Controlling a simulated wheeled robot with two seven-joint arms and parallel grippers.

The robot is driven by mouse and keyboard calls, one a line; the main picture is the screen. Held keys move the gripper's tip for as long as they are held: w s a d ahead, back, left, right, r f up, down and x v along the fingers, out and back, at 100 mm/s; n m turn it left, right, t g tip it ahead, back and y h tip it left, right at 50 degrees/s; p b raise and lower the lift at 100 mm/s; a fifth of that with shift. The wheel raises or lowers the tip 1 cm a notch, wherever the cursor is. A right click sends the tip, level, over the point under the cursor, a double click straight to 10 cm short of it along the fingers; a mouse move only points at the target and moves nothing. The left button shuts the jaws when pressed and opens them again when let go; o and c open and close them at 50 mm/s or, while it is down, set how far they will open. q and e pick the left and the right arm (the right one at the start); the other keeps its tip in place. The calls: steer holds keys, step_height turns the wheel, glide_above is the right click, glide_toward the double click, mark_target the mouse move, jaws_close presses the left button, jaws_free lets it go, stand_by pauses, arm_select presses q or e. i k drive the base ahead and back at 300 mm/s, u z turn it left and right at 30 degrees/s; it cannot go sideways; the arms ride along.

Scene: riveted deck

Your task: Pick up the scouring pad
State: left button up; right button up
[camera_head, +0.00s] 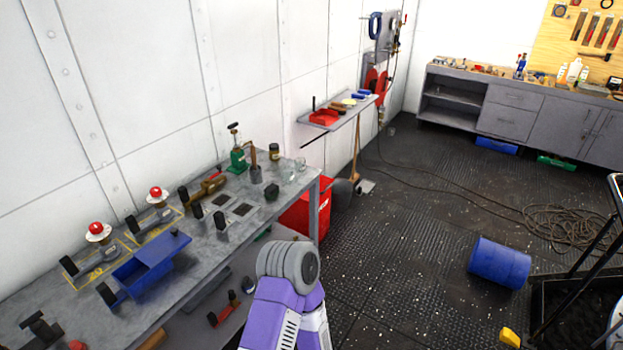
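I cannot single out the scouring pad for sure. A small dark green lump (271,192) lies near the right end of the grey workbench (290,190). Two flat dark squares (243,209) lie to its left on the bench top. Either could be a pad, but they are too small to tell. One of my arms, purple with a grey rounded joint, comes up from the bottom middle in front of the bench. No gripper fingers show in the view.
A blue open box (150,264), red-topped devices and clamps crowd the bench's left part. A blue drum (499,263) lies on the dark floor, which is mostly clear between.

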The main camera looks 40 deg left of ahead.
mark_target(271, 191)
steer(key=z, duration=0.1)
steer(key=i, duration=1.95)
steer(key=u, duration=1.15)
steer(key=i, duration=1.15)
steer(key=u, duration=1.2)
